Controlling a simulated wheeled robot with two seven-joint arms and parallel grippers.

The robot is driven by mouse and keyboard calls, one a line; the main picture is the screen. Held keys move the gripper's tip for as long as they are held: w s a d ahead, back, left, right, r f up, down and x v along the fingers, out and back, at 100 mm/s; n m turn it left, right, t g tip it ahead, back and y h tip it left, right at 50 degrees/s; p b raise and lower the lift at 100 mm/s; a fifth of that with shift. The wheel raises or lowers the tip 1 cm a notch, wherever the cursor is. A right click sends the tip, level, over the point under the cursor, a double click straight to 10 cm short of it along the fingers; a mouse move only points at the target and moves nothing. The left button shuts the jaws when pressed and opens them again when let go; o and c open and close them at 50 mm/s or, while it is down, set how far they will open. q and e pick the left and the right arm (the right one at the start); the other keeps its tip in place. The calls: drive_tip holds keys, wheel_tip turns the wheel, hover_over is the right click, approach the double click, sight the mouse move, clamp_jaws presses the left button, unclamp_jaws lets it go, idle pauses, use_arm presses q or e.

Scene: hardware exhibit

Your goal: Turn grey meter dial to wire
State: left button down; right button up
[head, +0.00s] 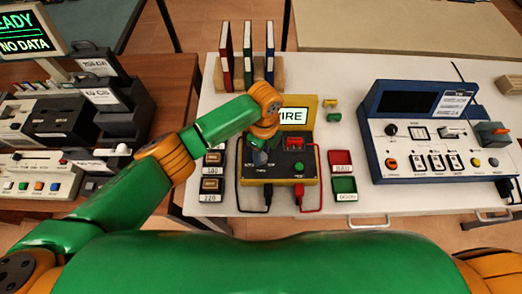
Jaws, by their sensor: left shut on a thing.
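The meter (283,172) is a dark panel in a yellow case on the white table, in the middle of the head view. Its upright yellow display reads "WIRE" (291,115). A green button and a red part show on its panel. My left gripper (260,157) reaches down over the left part of the panel and is shut on the grey dial there. The dial is mostly hidden under the gripper and wrist, so its pointing direction cannot be seen. My right gripper is not in view; only an orange part of my right arm shows at the lower right.
Black and red leads run from the meter's front. Small labelled trays (211,185) stand left of it, red (340,160) and green trays right. A blue-framed console (435,135) stands further right. Upright books (247,55) stand behind. Left is a wooden table with machines.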

sight(263, 155)
use_arm(q)
drive_tip(key=shift+m, duration=0.3)
idle(0.4)
drive_tip(key=shift+c, duration=2.2)
unclamp_jaws()
drive_tip(key=shift+s, duration=0.1)
drive_tip(key=shift+d, duration=0.1)
drive_tip(key=shift+r, duration=0.1)
drive_tip(key=r, duration=0.3)
drive_tip(key=r+b, duration=0.1)
drive_tip(key=r, duration=0.3)
drive_tip(key=shift+w+d, duration=0.15)
drive_tip(key=shift+w, duration=0.05)
drive_tip(key=shift+s+f, duration=0.1)
drive_tip(key=shift+f, duration=0.05)
